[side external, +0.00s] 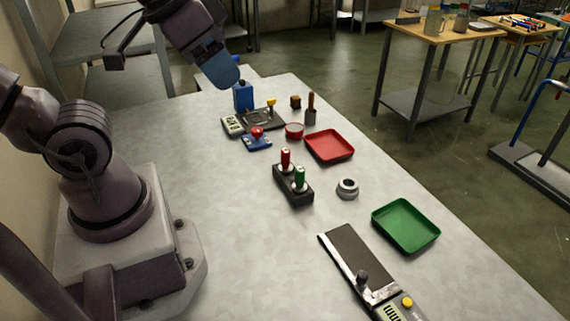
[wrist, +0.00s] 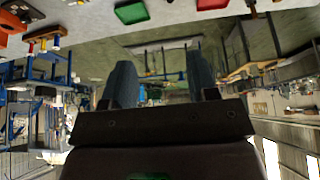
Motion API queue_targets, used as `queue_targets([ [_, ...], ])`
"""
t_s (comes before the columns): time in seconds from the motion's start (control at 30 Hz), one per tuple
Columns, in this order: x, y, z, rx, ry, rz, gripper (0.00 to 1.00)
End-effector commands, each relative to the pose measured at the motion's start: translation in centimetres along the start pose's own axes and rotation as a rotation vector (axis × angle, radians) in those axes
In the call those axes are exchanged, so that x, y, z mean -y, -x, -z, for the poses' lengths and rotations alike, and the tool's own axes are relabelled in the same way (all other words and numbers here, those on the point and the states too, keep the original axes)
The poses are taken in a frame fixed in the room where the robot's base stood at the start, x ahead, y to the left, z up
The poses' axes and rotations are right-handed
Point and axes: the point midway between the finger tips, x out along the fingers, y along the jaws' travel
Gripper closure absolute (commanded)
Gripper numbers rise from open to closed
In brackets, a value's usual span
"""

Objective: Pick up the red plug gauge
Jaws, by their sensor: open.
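The red plug gauge (side external: 286,157) stands upright in a dark rectangular holder (side external: 293,185) near the middle of the table in the side external view. A green plug gauge (side external: 299,176) stands beside it in the same holder. I cannot pick out the red gauge with certainty in the wrist view.
A red tray (side external: 330,146) and a green tray (side external: 406,226) lie along the right side. A grey ring (side external: 347,188) sits between them.

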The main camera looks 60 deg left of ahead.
Motion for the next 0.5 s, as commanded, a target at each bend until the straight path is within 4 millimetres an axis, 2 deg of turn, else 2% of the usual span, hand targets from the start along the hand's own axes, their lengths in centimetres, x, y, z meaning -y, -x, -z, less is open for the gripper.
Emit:
queue_targets([
  [0.13, 0.1, -0.1, 0.0, 0.005, 0.006, 0.004, 0.46],
  [0.23, 0.5, -1.2, -0.2, 0.059, 0.023, 0.012, 0.46],
  [0.4, 1.9, -4.5, 0.6, 0.219, 0.053, 0.043, 0.46],
  [0.5, 3.2, -7.0, 1.6, 0.312, -0.007, 0.051, 0.46],
])
